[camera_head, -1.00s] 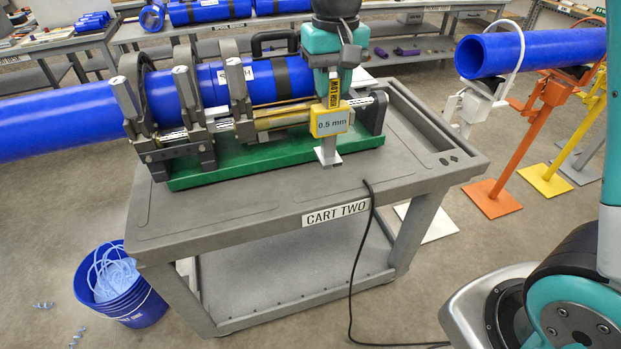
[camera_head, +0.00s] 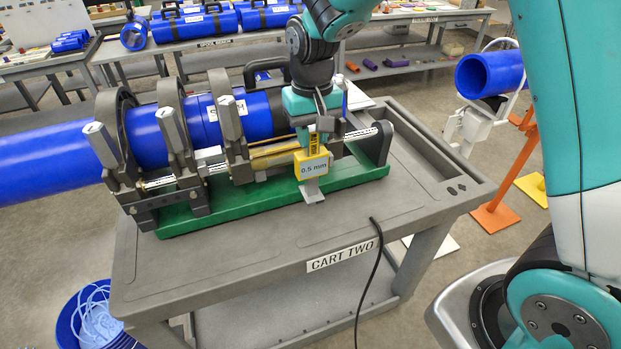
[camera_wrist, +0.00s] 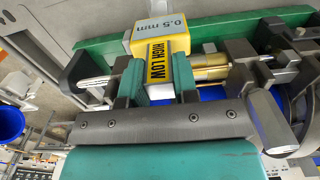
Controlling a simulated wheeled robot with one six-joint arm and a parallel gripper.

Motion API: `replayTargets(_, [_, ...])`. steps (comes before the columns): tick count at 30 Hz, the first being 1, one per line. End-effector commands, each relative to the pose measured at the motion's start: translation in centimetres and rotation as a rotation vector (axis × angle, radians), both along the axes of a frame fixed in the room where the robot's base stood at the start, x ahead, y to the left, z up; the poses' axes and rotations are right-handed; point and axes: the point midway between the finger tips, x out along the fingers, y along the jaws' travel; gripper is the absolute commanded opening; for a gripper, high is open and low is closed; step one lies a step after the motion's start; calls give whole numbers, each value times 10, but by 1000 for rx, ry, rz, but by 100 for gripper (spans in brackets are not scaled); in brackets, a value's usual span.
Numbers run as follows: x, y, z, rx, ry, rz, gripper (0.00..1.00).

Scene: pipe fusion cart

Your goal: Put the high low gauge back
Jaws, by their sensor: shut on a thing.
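The high low gauge (camera_head: 312,166) is a yellow block with a "0.5 mm" display and a grey foot below it. My gripper (camera_head: 318,128) is shut on the gauge's upper part and holds it upright, with the foot pointing down, in front of the fusion machine's right end. In the wrist view the gauge (camera_wrist: 160,45) shows its "HIGH LOW" label between the fingers of my gripper (camera_wrist: 150,82). I cannot tell whether the foot touches the green base behind it.
The fusion machine on a green base (camera_head: 240,208) clamps a blue pipe (camera_head: 50,160) on the grey cart (camera_head: 215,262), labelled CART TWO. The cart's front and right top are mostly clear. A black cable (camera_head: 376,265) hangs over its front edge. A blue bucket (camera_head: 75,325) stands at lower left.

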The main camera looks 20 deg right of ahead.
Motion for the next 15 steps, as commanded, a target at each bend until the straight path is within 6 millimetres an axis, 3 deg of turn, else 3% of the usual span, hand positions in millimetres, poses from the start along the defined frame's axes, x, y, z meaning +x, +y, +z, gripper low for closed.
replayTargets(6, [-1, 0, -53, -1, 5, 0, 7])
replayTargets(15, [-1, 2, -88, -1, 3, 3, 7])
